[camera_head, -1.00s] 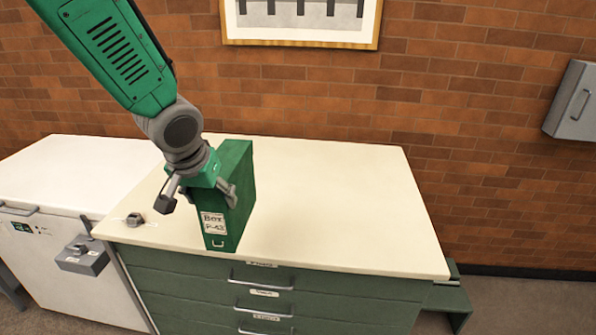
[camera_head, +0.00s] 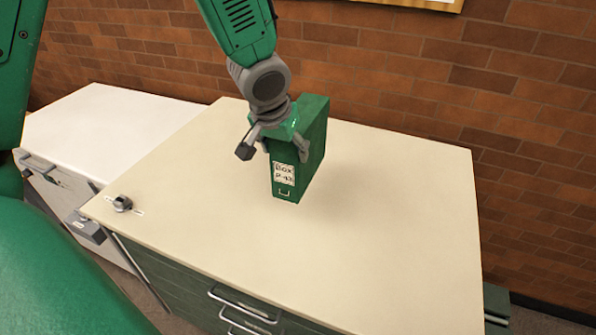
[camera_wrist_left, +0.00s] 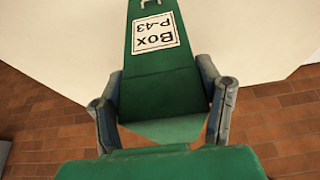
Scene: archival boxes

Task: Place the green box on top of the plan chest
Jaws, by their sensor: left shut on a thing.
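The green box (camera_head: 311,137) has a white label on its narrow front face, reading "Box P-43" in the left wrist view (camera_wrist_left: 150,75). It is upright at the middle of the cream top of the plan chest (camera_head: 400,230). I cannot tell whether its base touches the top. My left gripper (camera_head: 279,150) is shut on the box, with a finger on each side; both fingers also show in the left wrist view (camera_wrist_left: 163,105). The green drawers of the chest show below its front edge. My right gripper is not in view.
A small grey knob-like object (camera_head: 122,203) sits at the chest top's left corner. A white cabinet (camera_head: 110,135) stands left of the chest. A brick wall (camera_head: 400,80) rises behind. The chest top right of the box is clear.

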